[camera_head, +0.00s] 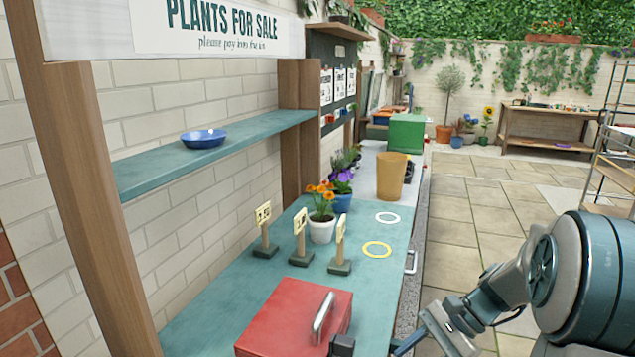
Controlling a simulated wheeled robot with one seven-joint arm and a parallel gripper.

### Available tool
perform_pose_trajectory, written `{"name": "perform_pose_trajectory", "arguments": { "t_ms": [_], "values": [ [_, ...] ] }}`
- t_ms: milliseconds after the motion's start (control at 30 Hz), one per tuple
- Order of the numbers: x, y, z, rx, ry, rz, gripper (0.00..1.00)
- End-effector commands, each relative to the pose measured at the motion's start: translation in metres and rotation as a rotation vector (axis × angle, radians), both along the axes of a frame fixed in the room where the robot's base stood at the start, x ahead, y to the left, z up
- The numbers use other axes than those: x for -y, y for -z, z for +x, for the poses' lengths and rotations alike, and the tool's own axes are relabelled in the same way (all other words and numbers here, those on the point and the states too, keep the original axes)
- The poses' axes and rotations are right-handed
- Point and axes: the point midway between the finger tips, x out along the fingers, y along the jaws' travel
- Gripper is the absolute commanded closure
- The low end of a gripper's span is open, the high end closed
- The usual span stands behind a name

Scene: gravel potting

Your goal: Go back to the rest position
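My arm (585,275) reaches in from the right edge of the head view. Its slimmer links (470,315) run down and left to the bottom edge, by the front edge of the teal counter. The end of the arm is cut off by the bottom edge, so I cannot see whether my gripper is open, shut or holding something. A small dark block (342,346) shows at the bottom beside the red box (290,318); I cannot tell whether it is part of my gripper.
A blue bowl (204,138) sits on a shelf. Paving at right is open.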

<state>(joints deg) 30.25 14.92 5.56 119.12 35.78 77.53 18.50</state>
Motion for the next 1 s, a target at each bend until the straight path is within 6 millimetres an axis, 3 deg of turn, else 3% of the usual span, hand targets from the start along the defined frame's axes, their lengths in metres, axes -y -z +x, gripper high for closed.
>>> {"name": "perform_pose_trajectory", "arguments": {
  "t_ms": [33, 200, 600, 800, 967, 1000],
  "values": [
    [-0.009, -0.018, -0.011, 0.042, -0.065, -0.065, 0.58],
    [-0.025, -0.047, -0.043, 0.185, -0.273, -0.264, 0.58],
    [-0.034, -0.110, -0.102, 0.578, -0.753, -0.652, 0.58],
    [-0.034, -0.126, -0.113, 0.708, -0.888, -0.751, 0.58],
    [-0.034, -0.127, -0.115, 0.736, -0.921, -0.772, 0.58],
    [-0.034, -0.127, -0.115, 0.737, -0.922, -0.772, 0.64]
  ]
}}
